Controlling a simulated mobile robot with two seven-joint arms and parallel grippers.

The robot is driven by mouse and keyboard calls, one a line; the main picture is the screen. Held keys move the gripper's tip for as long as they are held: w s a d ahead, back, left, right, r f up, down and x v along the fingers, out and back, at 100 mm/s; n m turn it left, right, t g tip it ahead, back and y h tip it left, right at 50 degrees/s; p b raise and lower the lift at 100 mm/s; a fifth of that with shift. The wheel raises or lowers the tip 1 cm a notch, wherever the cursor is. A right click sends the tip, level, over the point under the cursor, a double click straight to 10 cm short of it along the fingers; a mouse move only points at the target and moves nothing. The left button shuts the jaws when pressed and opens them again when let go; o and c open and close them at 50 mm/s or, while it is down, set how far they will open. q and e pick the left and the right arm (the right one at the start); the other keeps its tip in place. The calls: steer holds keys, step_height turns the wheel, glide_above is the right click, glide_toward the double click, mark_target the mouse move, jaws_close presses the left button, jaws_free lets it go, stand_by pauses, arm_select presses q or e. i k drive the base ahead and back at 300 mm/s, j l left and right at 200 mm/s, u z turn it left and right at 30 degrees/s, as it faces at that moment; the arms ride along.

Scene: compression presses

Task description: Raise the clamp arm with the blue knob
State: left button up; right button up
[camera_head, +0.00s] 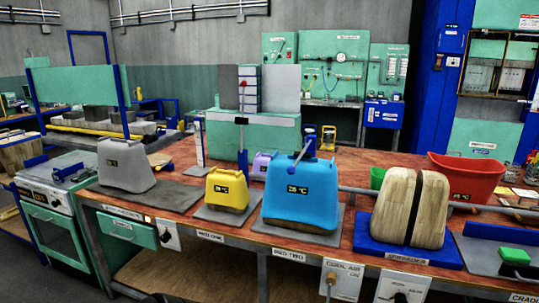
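A small clamp-like arm with a blue knob (310,147) shows just above the blue block. Its thin rod slants down to the left, and its lower end meets or passes behind the block's top. I cannot tell which. The blue block (300,196), with a "25 °C" display, sits on a grey plate on the wooden bench. Behind and to the left stands a green press (262,140) with a grey upright and a small red knob (243,84). A thin rod with a blue lower part (243,165) hangs in front of it. Neither of my grippers is in view.
On the bench (185,222) stand a grey block (125,166), a yellow block (227,189), a split wooden block on a blue base (407,252) and a red bin (466,177). A green oven-like cabinet (52,235) stands at left. Little bench surface is free between the blocks.

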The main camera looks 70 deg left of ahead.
mark_target(291, 170)
steer(key=u, duration=2)
